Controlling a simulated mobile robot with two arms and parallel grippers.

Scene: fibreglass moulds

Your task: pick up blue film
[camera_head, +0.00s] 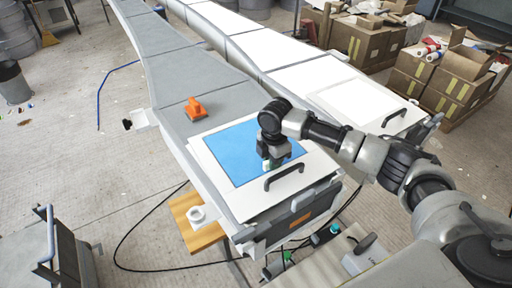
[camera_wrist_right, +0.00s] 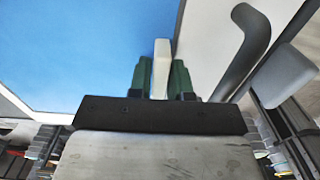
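The blue film (camera_head: 232,150) is a flat light-blue sheet lying on a white board (camera_head: 288,195) at the near end of the long grey mould. My right gripper (camera_head: 270,163) points down over the film's right near edge. In the right wrist view the blue film (camera_wrist_right: 75,50) fills the upper left. There the green fingers of my right gripper (camera_wrist_right: 161,80) sit close on both sides of a narrow white tab (camera_wrist_right: 161,65), with no visible gap. I cannot tell whether the tab is fixed to the film. The film looks flat. My left gripper is out of view.
A dark handle (camera_head: 285,176) stands on the board just beside my right gripper; it also shows in the right wrist view (camera_wrist_right: 235,50). An orange tool (camera_head: 195,108) lies on the mould behind the film. A white roll (camera_head: 197,214) sits on a wooden shelf. Cardboard boxes (camera_head: 430,75) stand at the back right.

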